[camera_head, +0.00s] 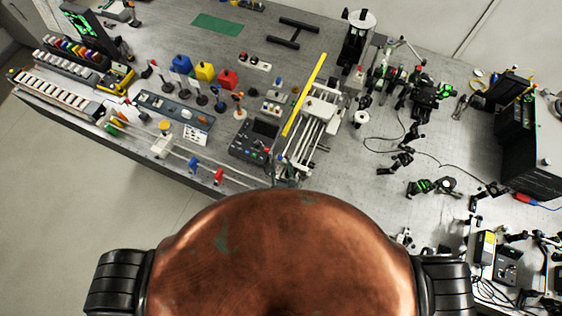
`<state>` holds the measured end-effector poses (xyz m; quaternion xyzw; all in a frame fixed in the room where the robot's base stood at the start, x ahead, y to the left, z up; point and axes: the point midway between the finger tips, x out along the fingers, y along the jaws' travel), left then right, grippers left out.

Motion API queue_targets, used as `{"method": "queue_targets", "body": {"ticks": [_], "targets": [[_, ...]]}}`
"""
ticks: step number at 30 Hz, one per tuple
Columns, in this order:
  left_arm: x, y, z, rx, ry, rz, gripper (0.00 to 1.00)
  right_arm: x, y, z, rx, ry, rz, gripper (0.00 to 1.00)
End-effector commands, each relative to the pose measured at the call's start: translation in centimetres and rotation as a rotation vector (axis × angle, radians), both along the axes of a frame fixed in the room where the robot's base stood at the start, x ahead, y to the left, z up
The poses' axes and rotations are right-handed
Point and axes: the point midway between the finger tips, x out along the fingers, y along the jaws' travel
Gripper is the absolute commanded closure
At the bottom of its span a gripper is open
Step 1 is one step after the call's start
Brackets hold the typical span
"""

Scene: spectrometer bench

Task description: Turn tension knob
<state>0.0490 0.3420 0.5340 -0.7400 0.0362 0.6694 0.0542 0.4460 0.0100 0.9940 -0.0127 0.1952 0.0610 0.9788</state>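I cannot pick out the tension knob for certain at this size. A white mechanism with parallel metal rails (309,140) stands near the middle of the bench's front part, with a yellow bar (305,93) slanting across it. A dark control box with small buttons (248,146) sits to its left. I can make out neither my left nor my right gripper in the head view. A large copper-coloured dome with black ridged parts at both sides fills the lower middle and hides what lies behind it.
The grey bench (360,210) is crowded. Blue, yellow and red blocks (205,72) stand at left centre, racks (57,92) at far left. Black optical mounts and cables (425,100) stand at right, with a black box (530,150) at the right edge. Pale floor (90,200) shows front left.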

Motion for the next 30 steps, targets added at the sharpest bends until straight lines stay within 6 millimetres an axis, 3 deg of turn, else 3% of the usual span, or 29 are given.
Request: {"method": "queue_targets", "body": {"ticks": [6,12,18,30], "targets": [[0.0,-0.1,0.0,-0.001,0.000,0.000,0.60,-4.5,-0.6,1.7,0.004,0.004,-0.001,0.68],[0.1,-0.1,0.0,-0.001,-0.001,0.000,0.60,-7.5,-0.9,3.0,0.003,0.002,0.000,0.68],[0.1,-0.1,0.0,-0.001,-0.001,0.000,0.60,-8.8,-1.1,3.6,0.000,0.001,0.000,0.68],[0.1,-0.2,0.0,-0.001,-0.001,-0.001,0.60,-8.9,-1.1,3.7,0.000,0.000,0.000,0.68]]}}
